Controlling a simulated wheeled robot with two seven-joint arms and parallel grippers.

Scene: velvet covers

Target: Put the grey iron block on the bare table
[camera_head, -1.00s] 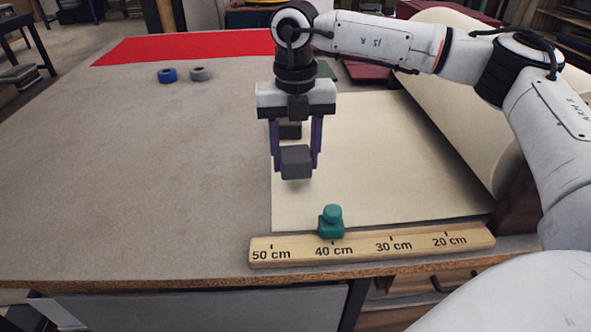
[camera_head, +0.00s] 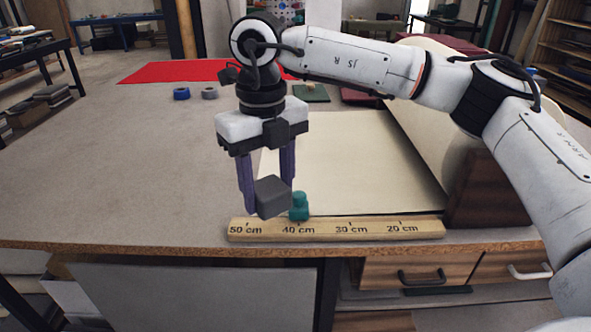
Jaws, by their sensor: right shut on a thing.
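My right gripper (camera_head: 266,192) points down at the front middle of the table, its purple fingers shut on the grey iron block (camera_head: 272,197). The block is a dark grey cube, slightly turned, low between the fingertips. In the picture it overlaps the left part of the ruler's back edge and sits just left of the teal slider. I cannot tell whether it touches anything below. The bare table (camera_head: 130,170) is a wide grey-beige top, open to the left of the gripper. My left gripper is not in view.
A cream sheet (camera_head: 350,150) lies right of the gripper, running to a large roll. A wooden ruler (camera_head: 335,229) with a teal slider (camera_head: 299,207) near 40 cm lies along the front. A red cloth (camera_head: 180,71), blue ring (camera_head: 181,93) and grey ring (camera_head: 209,93) lie farther back.

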